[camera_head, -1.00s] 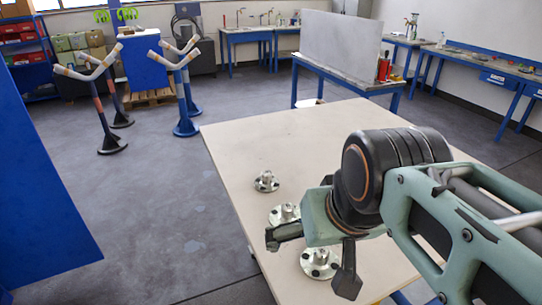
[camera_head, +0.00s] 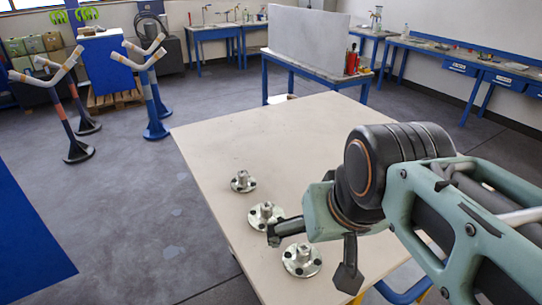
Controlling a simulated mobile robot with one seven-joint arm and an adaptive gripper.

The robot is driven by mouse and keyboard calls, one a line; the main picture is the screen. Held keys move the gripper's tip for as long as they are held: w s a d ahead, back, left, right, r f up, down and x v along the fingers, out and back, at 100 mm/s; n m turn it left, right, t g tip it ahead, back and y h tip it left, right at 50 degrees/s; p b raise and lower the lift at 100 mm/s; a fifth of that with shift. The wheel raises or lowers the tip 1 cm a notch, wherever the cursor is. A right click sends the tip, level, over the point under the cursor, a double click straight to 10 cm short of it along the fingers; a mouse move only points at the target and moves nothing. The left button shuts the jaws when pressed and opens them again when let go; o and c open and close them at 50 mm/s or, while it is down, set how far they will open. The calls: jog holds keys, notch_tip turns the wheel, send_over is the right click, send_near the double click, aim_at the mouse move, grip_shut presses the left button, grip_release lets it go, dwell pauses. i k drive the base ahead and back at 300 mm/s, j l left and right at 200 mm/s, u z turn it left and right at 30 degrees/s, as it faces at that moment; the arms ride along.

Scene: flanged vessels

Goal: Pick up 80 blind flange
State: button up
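Three metal flanges with raised hubs and dark bolt holes lie on the beige table (camera_head: 290,130), in a row near its left front edge. The smallest-looking flange (camera_head: 243,182) is farthest back. The middle flange (camera_head: 266,214) is just left of a fingertip of my gripper. The front flange (camera_head: 302,261) lies below the gripper. I cannot tell by markings which is the 80 blind flange. My gripper (camera_head: 310,255) is open, its two dark fingers spread apart, and it appears empty above the table between the middle and front flanges.
The table's back and middle are clear. Blue-based pipe stands (camera_head: 153,100) stand on the floor at left. A blue panel (camera_head: 30,245) is at the lower left. A blue-framed workbench with a grey board (camera_head: 308,42) stands behind the table.

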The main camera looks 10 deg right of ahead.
aim_at(243, 183)
jog(key=k+l+u, duration=0.25)
jog(key=i+j, duration=0.15)
jog(key=j, duration=0.2)
jog(key=i+j+u, duration=0.15)
jog(key=j, duration=0.15)
jog(key=i+j, duration=0.1)
jog(key=j, duration=0.25)
jog(key=i+j+u, duration=0.2)
jog(key=i, duration=0.2)
jog(key=k+j, duration=0.15)
jog(key=k, duration=0.25)
jog(key=i+l, duration=0.1)
jog(key=i, duration=0.3)
